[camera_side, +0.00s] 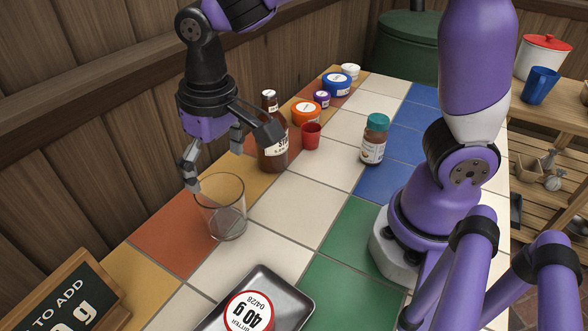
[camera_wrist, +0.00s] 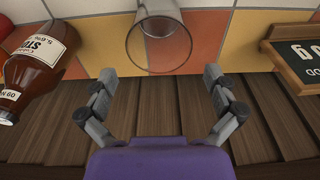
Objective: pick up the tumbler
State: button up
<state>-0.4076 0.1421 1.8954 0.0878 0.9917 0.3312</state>
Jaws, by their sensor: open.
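A clear glass tumbler (camera_side: 222,210) stands upright on the tiled counter, near its wall-side edge. In the wrist view the tumbler (camera_wrist: 157,42) is at the top centre, ahead of my fingertips. My gripper (camera_side: 213,160) is open and empty, above and behind the tumbler on the wall side. In the wrist view my gripper (camera_wrist: 160,80) has its fingers spread wide, with the tumbler's rim just beyond them and not visibly touched.
A brown bottle (camera_side: 272,140) stands close to my gripper. A small red cup (camera_side: 311,135) and a teal-lidded jar (camera_side: 374,140) are further back. A metal tray (camera_side: 291,301) with a labelled item and a chalkboard sign (camera_side: 70,300) are in front. The wooden wall is close behind my gripper.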

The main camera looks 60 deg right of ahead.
aim_at(221, 201)
jog(key=f, duration=0.6)
jog(key=w+f, duration=0.1)
jog(key=f, duration=0.1)
jog(key=shift+f, duration=0.4)
jog(key=c, duration=1)
